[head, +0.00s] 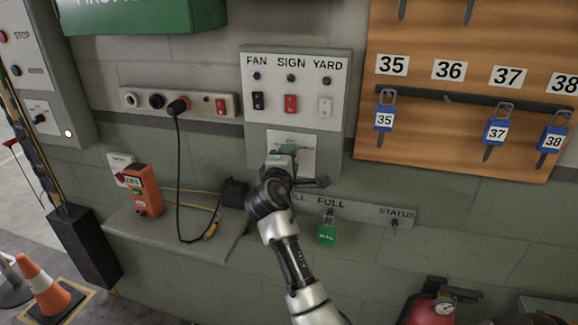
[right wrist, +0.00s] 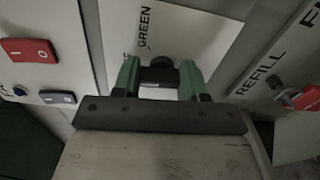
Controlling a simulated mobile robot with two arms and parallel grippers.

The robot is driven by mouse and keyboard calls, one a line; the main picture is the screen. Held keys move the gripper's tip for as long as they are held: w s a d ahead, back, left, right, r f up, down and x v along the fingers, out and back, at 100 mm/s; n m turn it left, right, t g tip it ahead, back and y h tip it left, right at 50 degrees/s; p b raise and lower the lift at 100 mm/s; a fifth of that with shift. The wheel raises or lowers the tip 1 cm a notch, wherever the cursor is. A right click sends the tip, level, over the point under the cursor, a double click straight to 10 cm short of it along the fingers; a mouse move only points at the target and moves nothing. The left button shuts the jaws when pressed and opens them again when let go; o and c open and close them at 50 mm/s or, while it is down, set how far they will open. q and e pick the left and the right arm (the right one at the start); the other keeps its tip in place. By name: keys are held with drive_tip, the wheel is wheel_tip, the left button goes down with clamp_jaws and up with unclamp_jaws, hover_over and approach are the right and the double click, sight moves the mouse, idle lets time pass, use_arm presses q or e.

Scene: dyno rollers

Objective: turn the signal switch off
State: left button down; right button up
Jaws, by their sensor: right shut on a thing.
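A grey box (head: 343,100) on the wall bears a white panel with rocker switches labelled FAN, SIGN and YARD. The SIGN rocker (head: 291,104) is red, the FAN rocker (head: 258,101) black, the YARD rocker (head: 325,106) white. Below them is a pale plate (head: 302,139), mostly hidden by my right gripper (head: 289,149). In the right wrist view this plate (right wrist: 200,35) reads GREEN at one edge. There my right gripper (right wrist: 158,80) has its green fingers on both sides of a small black knob (right wrist: 158,74), shut on it. My left gripper is not in view.
A strip with sockets and a plugged-in cable (head: 180,104) is at left. A shelf (head: 160,228) with an orange device (head: 144,190) juts out below. A green tag (head: 327,235) hangs under FULL.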

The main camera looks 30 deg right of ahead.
drive_tip(key=shift+f+m+b, duration=0.1)
drive_tip(key=shift+m+b, duration=0.2)
drive_tip(key=shift+m, duration=0.2)
drive_tip(key=o, duration=0.9)
drive_tip(key=b+v, duration=0.3)
drive_tip(key=v, duration=0.7)
drive_tip(key=shift+s+a, duration=0.25)
drive_tip(key=shift+a, duration=0.05)
